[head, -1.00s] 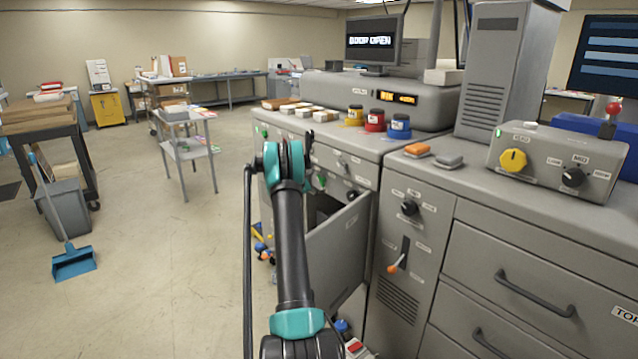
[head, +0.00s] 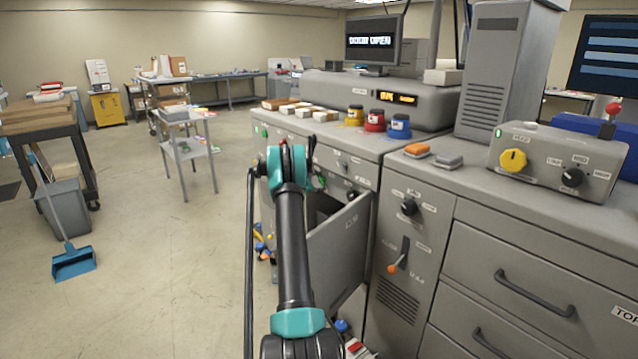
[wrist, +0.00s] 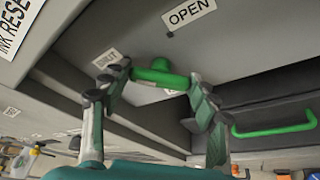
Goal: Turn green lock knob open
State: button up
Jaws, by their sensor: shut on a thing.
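The green lock knob (wrist: 160,75) shows in the wrist view as a bar-shaped handle on a grey panel, lying almost level in the picture, its right end a little lower. My gripper (wrist: 154,83) has one finger at each end of it and is shut on it. A label reading OPEN (wrist: 190,13) is above the knob, and a smaller, partly covered label is at its left. In the head view my arm reaches to the grey machine's front (head: 345,160) and hides most of the gripper and the knob.
A green handle (wrist: 275,130) is right of my gripper in the wrist view. A grey door (head: 338,245) hangs open low on the machine, close to my arm. A lever with an orange tip (head: 392,268) is right of it. The floor at the left is largely clear.

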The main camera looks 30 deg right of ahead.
jog(key=m+t, duration=0.1)
jog(key=m, duration=0.1)
jog(key=m+h, duration=0.1)
jog(key=shift+s+f+m+t, duration=0.1)
jog(key=shift+f+m+t, duration=0.05)
jog(key=shift+m+t, duration=0.25)
jog(key=m+t+h, duration=0.1)
jog(key=m, duration=0.3)
jog(key=shift+f, duration=0.15)
jog(key=m+h, duration=0.2)
jog(key=m, duration=0.2)
jog(key=shift+f+m, duration=0.1)
jog(key=shift+m, duration=0.2)
jog(key=shift+f+m+g+h, duration=0.15)
jog(key=shift+m+h, duration=0.3)
jog(key=shift+m, duration=0.7)
jog(key=shift+r+m+g+h, duration=0.15)
jog(key=shift+m+h, duration=0.3)
jog(key=shift+m, duration=0.7)
jog(key=o, duration=1.2)
jog(key=shift+c, duration=0.2)
